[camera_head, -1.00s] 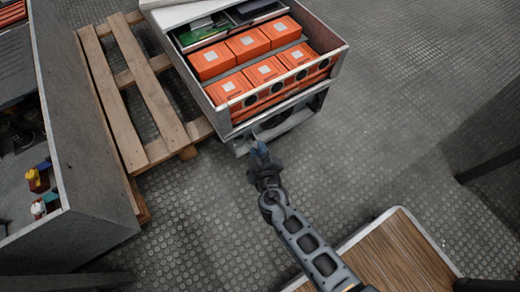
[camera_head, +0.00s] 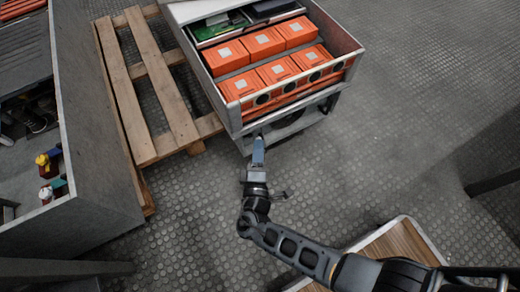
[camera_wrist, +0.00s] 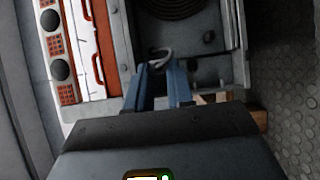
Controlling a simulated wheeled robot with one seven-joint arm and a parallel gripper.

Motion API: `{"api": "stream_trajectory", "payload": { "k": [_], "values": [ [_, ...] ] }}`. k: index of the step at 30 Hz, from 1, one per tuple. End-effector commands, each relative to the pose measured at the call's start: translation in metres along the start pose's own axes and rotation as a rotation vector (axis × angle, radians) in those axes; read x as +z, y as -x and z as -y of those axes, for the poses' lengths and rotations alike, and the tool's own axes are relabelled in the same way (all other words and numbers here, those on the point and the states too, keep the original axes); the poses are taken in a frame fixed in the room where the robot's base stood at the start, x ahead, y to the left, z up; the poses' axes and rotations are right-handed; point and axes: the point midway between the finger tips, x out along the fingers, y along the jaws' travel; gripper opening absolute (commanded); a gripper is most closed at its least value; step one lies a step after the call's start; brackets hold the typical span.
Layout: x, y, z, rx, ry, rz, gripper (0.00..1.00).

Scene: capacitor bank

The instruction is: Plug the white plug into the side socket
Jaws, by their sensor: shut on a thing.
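My gripper (camera_head: 258,150) has blue fingers and is close to the front of the metal cabinet (camera_head: 238,128), at its lower left part. In the wrist view my gripper (camera_wrist: 163,68) is shut on a pale curved piece (camera_wrist: 162,54), which shows at the fingertips in front of the cabinet's grey face (camera_wrist: 125,50). I cannot tell whether this piece is the white plug or its cable. The fingers and the small size hide most of it. I cannot make out the side socket in either view.
Several orange capacitor blocks (camera_head: 263,43) sit in the cabinet's open top. A wooden pallet (camera_head: 150,85) lies left of it. A grey shelf unit (camera_head: 95,140) stands at the far left. A wood-topped surface (camera_head: 385,250) is at the lower right. The floor right of the cabinet is clear.

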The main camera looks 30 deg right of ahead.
Motion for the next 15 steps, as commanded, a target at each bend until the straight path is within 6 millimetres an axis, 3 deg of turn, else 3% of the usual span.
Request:
{"api": "stream_trajectory", "payload": {
  "k": [15],
  "values": [
    [-0.0046, 0.0022, 0.0044, -0.004, -0.006, -0.002, 0.0]
  ]
}}
